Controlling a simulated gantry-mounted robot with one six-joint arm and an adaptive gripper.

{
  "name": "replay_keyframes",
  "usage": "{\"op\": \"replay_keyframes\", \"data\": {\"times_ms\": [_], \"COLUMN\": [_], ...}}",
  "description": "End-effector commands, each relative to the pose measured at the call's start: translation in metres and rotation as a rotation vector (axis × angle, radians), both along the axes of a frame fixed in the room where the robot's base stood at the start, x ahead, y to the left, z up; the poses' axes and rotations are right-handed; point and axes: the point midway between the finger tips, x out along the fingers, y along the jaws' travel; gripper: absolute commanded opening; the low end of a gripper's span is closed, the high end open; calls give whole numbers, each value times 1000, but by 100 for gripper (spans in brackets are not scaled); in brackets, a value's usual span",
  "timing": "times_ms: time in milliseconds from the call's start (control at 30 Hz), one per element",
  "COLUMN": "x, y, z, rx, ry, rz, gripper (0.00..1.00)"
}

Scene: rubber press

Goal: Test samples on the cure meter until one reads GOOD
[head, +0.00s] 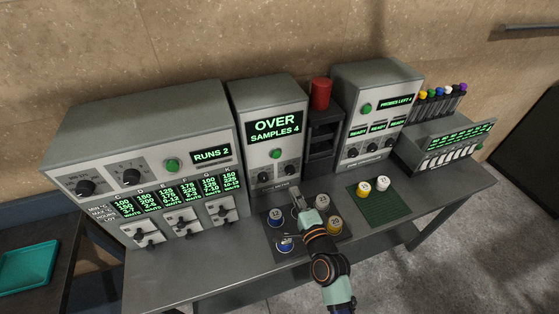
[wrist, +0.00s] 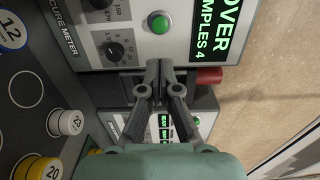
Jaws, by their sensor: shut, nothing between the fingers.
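The cure meter (head: 268,105) stands in the middle of the bench; its screen reads OVER, SAMPLES 4. Its green button (head: 276,154) and knobs show on the front, also seen in the wrist view (wrist: 160,24). My gripper (head: 296,193) is shut and empty, in front of the meter; its fingertips (wrist: 166,66) are apart from the button in the wrist view. Sample pucks sit on the dark mat: a blue one marked 12 (head: 275,216), another blue one (head: 284,244), a white one (wrist: 65,123) and a yellow one marked 20 (wrist: 40,168). My arm partly covers the mat.
A green mat (head: 384,209) at right holds a yellow puck (head: 363,188) and a white puck (head: 383,183). A press with RUNS 2 (head: 150,150) stands left. A PROBES LEFT 4 machine (head: 375,95), red cylinder (head: 320,94) and vial rack (head: 440,103) stand right.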

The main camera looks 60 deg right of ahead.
Motion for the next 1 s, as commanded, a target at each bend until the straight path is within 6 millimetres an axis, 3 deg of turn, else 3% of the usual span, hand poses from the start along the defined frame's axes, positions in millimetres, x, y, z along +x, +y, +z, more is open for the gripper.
{"op": "replay_keyframes", "data": {"times_ms": [167, 600, 800, 1000], "x": [16, 82, 98, 100], "y": [-15, -79, -94, -96], "z": [1, -1, 0, 0], "rx": [-3, -4, -2, -1], "ry": [0, 1, 1, 1], "rz": [1, 0, 0, 0], "gripper": [0, 0, 0, 0]}}
